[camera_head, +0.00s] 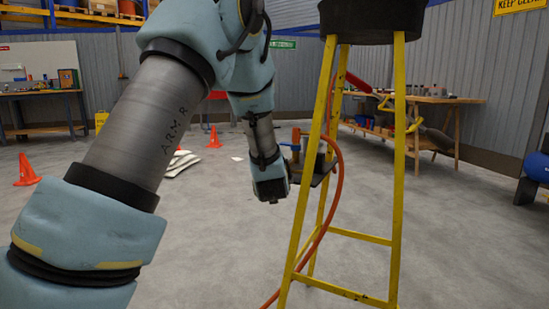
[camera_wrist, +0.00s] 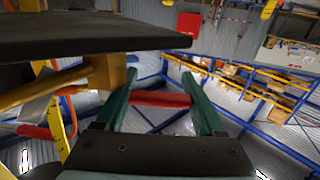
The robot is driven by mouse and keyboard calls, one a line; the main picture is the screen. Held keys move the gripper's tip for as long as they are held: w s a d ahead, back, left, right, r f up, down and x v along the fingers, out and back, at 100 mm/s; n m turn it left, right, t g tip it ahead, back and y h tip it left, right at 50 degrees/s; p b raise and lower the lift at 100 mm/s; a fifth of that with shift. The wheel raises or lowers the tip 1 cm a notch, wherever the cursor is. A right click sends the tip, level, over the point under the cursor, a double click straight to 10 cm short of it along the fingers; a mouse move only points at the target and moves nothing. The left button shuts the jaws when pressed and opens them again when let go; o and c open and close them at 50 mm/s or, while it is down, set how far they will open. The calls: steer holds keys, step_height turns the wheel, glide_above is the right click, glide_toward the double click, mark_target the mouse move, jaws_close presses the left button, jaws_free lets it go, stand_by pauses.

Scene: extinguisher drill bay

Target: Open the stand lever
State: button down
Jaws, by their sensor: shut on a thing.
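The yellow stand (camera_head: 398,150) is right of centre in the head view, with a dark round top and a small dark shelf (camera_head: 318,172) on its left side. A brass-coloured fitting (camera_wrist: 108,75) shows under a dark plate in the wrist view. The red bar of the stand lever (camera_wrist: 160,99) lies across between the green fingers of my gripper (camera_wrist: 159,80). My gripper is shut on this bar, beside the fitting. In the head view my wrist is at the shelf's left, and the fingers and lever cannot be made out clearly.
An orange hose (camera_head: 338,190) hangs from the stand to the floor. Orange cones (camera_head: 26,170) stand on the left. A workbench (camera_head: 425,100) stands behind the stand at right, another (camera_head: 40,95) at far left. The grey floor between is mostly clear.

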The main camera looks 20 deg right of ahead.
steer(key=shift+s+a+n+t+y+p, duration=0.15)
steer(key=shift+s+a+n+y+p, duration=0.15)
steer(key=shift+n+y+p, duration=0.6)
steer(key=shift+s+a+n+t+y+p, duration=0.2)
steer(key=shift+n+y, duration=0.45)
steer(key=shift+y, duration=0.8)
steer(key=shift+s+a+n+t+y+p, duration=0.2)
steer(key=shift+s+n+y+p, duration=0.2)
steer(key=shift+n+y, duration=0.55)
jaws_free()
step_height(320, 180, up, 10)
steer(key=p, duration=0.2)
steer(key=shift+p, duration=0.35)
steer(key=shift+c, duration=0.2)
